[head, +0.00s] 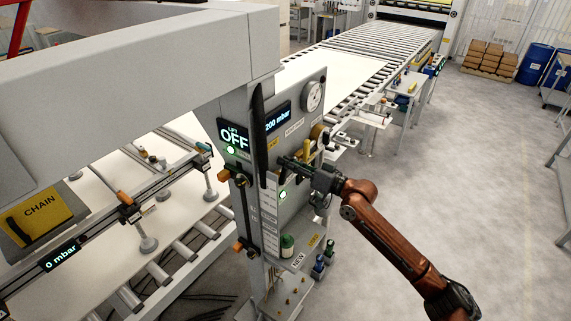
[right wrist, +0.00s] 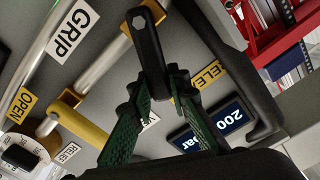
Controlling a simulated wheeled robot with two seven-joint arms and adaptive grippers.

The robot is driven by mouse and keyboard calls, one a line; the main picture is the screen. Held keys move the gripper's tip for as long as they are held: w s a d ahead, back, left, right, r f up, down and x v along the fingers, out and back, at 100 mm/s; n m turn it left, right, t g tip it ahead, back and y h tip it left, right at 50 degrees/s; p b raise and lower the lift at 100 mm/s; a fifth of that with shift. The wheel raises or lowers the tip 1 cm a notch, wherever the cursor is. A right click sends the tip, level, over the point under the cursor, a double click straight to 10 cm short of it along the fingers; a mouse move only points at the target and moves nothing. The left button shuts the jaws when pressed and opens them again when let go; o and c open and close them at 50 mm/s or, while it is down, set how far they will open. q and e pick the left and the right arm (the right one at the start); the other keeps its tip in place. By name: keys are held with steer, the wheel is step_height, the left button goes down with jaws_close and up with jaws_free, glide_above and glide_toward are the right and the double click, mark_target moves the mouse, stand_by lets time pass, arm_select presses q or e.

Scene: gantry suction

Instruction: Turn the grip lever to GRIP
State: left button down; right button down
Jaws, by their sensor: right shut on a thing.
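The grip lever (right wrist: 147,45) is a dark bar with a hexagonal bolt at its upper end in the right wrist view. My right gripper (right wrist: 155,85) has its green fingers on either side of the lever's lower part and is shut on it. A white GRIP label (right wrist: 72,32) lies left of the lever; a yellow label (right wrist: 205,78), partly covered and reading "ELE", lies to the right. My left gripper is not in view.
The grey panel (head: 307,88) carries a gauge (head: 313,96), an OFF display (head: 234,136) and a 200 mbar display (head: 277,118). The floor (head: 480,170) at right is clear.

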steer(key=shift+w+d+f+m, duration=0.25)
steer(key=shift+w+m, duration=0.1)
steer(key=shift+m, duration=0.45)
steer(key=c, duration=1.8)
jaws_free()
steer(key=v, duration=1.2)
steer(key=shift+c, duration=0.2)
